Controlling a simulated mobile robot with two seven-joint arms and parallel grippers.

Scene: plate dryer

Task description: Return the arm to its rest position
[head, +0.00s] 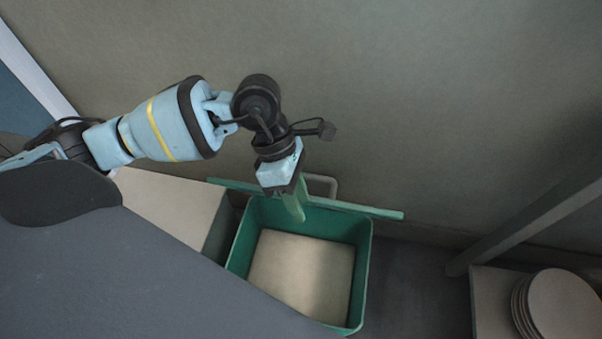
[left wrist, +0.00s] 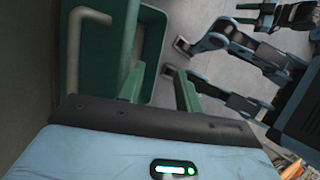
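My left arm comes in from the left in the head view. Its gripper (head: 295,207) points down at the far rim of a green bin (head: 363,270) and holds nothing that I can see. In the left wrist view its two green fingers (left wrist: 160,88) stand apart with nothing between them. The bin also shows there, at the upper left (left wrist: 152,45). I cannot tell whether the fingers touch the bin's rim. At the top right of that view is what looks like my right gripper (left wrist: 254,14), small and cut by the frame edge.
A green bar with a pale handle (head: 325,186) runs along the bin's far side. A stack of pale plates (head: 562,305) stands on a surface at the lower right. A pale surface (head: 172,205) lies left of the bin. A grey beam (head: 525,228) rises at the right.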

